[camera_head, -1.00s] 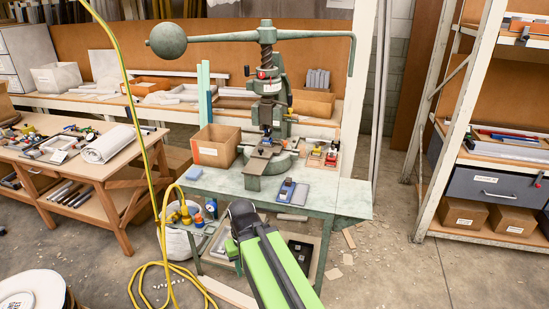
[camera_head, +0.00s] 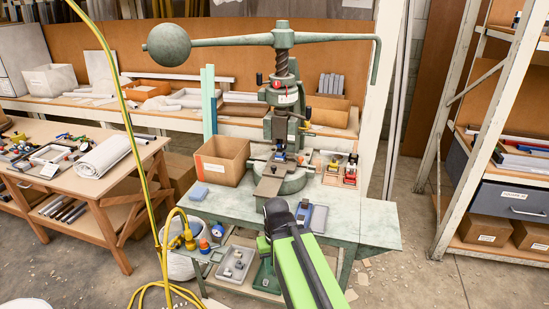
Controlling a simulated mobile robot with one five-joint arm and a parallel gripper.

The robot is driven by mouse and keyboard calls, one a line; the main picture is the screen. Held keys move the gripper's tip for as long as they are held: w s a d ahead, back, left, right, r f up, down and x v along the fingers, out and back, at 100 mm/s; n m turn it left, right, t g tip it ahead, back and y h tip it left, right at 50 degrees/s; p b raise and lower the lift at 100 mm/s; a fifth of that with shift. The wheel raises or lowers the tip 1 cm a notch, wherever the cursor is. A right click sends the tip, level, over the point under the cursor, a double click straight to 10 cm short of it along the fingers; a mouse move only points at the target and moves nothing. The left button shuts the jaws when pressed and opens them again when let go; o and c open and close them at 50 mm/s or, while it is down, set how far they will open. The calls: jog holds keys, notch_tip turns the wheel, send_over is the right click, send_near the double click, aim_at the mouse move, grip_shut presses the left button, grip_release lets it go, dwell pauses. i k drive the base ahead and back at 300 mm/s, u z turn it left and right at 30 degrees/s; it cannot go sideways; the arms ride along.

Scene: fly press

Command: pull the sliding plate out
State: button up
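The green fly press (camera_head: 283,110) stands on a pale green metal table (camera_head: 232,203), with its long handle and ball weight at the top. The sliding plate (camera_head: 271,180) looks like the brownish flat piece that juts from the front of the press base toward me. My gripper (camera_head: 276,207) is at the end of my green and black arm, low in the middle of the picture. It appears in front of the plate and slightly below it in the picture. Its fingers are dark and seen from behind, so whether they are open is hidden, and contact with the plate cannot be told.
A cardboard box (camera_head: 221,160) stands left of the press. Small red and yellow tools (camera_head: 340,168) sit at the back right. A yellow hose (camera_head: 157,215) hangs left. The table's right end is clear.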

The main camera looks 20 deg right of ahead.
aim_at(273, 169)
jog(key=u, duration=0.2)
jog(key=i, duration=1.15)
jog(key=u, duration=0.7)
